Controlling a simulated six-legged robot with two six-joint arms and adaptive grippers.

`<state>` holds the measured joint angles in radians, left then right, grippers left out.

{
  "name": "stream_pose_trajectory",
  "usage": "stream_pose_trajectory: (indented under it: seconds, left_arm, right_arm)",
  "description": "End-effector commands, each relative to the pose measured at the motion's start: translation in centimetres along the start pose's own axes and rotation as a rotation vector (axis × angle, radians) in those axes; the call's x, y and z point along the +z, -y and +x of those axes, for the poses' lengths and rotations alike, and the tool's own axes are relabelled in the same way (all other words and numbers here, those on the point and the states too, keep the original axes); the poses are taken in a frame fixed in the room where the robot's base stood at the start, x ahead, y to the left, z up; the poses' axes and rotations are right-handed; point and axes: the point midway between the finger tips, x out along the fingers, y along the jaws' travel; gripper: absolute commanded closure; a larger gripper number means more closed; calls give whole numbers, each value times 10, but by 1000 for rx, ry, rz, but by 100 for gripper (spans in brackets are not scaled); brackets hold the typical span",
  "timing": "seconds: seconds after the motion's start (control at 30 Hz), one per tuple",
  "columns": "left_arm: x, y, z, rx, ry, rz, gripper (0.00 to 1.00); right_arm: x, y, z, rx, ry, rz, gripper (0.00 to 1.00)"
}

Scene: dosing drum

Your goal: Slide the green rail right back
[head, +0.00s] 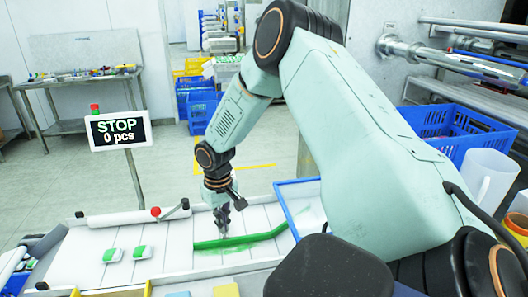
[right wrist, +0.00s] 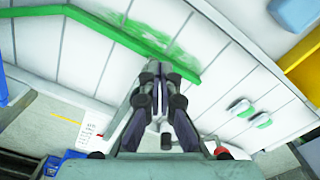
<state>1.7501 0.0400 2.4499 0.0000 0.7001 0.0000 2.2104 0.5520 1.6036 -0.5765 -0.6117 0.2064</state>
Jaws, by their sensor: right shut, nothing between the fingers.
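The green rail (head: 246,240) lies across the white slatted belt, with a bend towards its right end. It also shows in the right wrist view (right wrist: 92,25), crossing the upper part of the picture. My right gripper (head: 223,226) points down at the rail's far side, near its middle-left part. In the right wrist view my right gripper (right wrist: 157,78) has its fingers shut with nothing between them, close beside the rail. I cannot tell whether the tips touch it. My left gripper is not in view.
Two green-and-white pieces (head: 125,253) lie on the belt left of the rail. A blue-rimmed tray (head: 285,203) borders the belt at the right. A white roller with a red knob (head: 155,212) lies along the far edge. A STOP sign (head: 119,131) stands behind.

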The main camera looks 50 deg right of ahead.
Motion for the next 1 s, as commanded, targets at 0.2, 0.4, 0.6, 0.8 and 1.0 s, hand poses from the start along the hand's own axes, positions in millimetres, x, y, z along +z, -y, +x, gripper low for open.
stream_pose_trajectory:
  seconds: [0.2,0.4,0.6,0.8,1.0]
  left_arm:
    - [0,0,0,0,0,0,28]
    - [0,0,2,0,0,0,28]
    - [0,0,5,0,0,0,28]
    - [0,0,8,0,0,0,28]
    - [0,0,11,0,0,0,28]
  right_arm:
    - [0,0,0,0,0,0,100]
    - [-3,-2,1,1,0,1,100]
    - [-9,-5,1,2,-1,1,100]
    - [-15,-8,0,3,-4,1,100]
    - [-20,-11,1,2,-3,2,100]
